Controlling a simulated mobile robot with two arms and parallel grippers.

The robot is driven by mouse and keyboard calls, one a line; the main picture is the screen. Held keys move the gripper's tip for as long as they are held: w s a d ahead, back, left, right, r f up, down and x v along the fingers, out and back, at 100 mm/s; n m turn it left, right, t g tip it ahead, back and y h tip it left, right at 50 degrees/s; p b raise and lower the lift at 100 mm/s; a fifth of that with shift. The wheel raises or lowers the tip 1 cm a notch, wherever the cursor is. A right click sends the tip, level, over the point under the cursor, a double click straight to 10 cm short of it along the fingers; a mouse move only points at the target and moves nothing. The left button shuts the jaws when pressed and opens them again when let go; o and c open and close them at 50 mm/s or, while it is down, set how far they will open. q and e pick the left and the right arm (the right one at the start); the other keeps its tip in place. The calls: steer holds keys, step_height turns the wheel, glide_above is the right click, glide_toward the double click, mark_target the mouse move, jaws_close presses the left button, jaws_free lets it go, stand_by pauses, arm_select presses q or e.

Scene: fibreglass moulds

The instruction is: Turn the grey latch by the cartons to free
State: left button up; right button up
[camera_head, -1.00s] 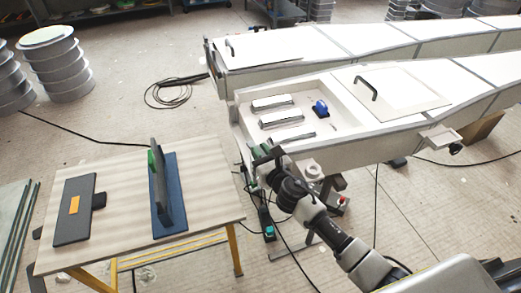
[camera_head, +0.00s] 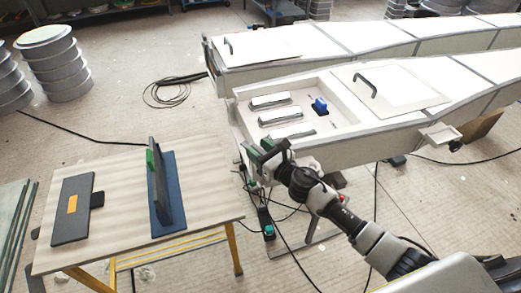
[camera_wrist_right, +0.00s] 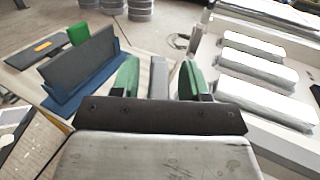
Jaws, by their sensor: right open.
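I cannot make out a grey latch for certain. Several pale silver oblong blocks, perhaps the cartons (camera_head: 270,101), lie in the recess of the near white mould (camera_head: 340,95); they also show at the right of the right wrist view (camera_wrist_right: 253,70). My right gripper (camera_head: 259,150) is by the left end of this mould, beside its wall. In the right wrist view its green fingers (camera_wrist_right: 160,75) stand apart. A grey upright strip (camera_wrist_right: 158,76) shows between them; I cannot tell whether it is the latch or touches them. My left gripper is out of view.
A wooden table (camera_head: 120,185) at left carries a blue base with a grey upright panel (camera_head: 168,190) and a dark board (camera_head: 73,210) with an orange patch. A blue object (camera_head: 320,106) sits in the recess. Cables lie on the floor.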

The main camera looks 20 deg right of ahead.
steer(key=b+v, duration=0.2)
steer(key=v, duration=0.8)
steer(key=shift+s, duration=0.35)
steer(key=shift+d, duration=0.15)
steer(key=shift+c, duration=0.4)
